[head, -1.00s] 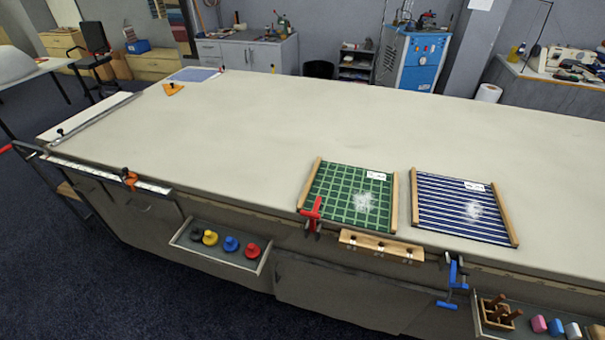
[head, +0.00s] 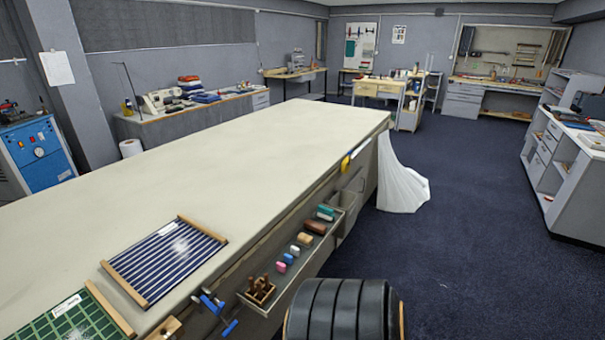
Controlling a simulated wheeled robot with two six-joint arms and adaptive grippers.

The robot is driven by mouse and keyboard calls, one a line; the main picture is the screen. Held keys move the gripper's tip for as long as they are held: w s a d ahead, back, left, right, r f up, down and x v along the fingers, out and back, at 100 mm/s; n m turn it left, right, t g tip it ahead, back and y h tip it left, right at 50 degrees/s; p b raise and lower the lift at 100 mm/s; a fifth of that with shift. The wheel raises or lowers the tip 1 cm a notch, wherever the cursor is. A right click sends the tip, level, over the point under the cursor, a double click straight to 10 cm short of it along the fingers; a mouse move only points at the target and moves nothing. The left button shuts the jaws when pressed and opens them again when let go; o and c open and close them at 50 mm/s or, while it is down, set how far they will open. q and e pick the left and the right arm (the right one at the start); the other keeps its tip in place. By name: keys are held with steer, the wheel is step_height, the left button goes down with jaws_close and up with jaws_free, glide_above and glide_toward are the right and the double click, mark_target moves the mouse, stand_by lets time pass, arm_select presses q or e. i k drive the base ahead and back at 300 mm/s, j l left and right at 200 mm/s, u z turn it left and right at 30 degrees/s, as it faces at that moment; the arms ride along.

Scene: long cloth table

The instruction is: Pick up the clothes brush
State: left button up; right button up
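A brown, rounded, oblong block (head: 315,227) lies in the open grey tray (head: 284,277) on the long side of the cloth table. It looks like the clothes brush, but it is too small for me to make out bristles. It lies between a small yellowish block (head: 304,239) and teal-green pieces (head: 325,213). Neither of my grippers is in view, so I cannot tell whether they are open or shut.
The tray also holds a wooden peg rack (head: 260,290) and small pink, blue and white blocks. A blue clamp (head: 215,308) sticks out from the table edge (head: 258,238). White cloth (head: 400,180) hangs to the floor. Dark carpet (head: 480,255) is clear on the right.

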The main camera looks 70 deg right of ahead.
mark_target(309, 226)
steer(key=z, duration=2.5)
steer(key=i+l, duration=0.15)
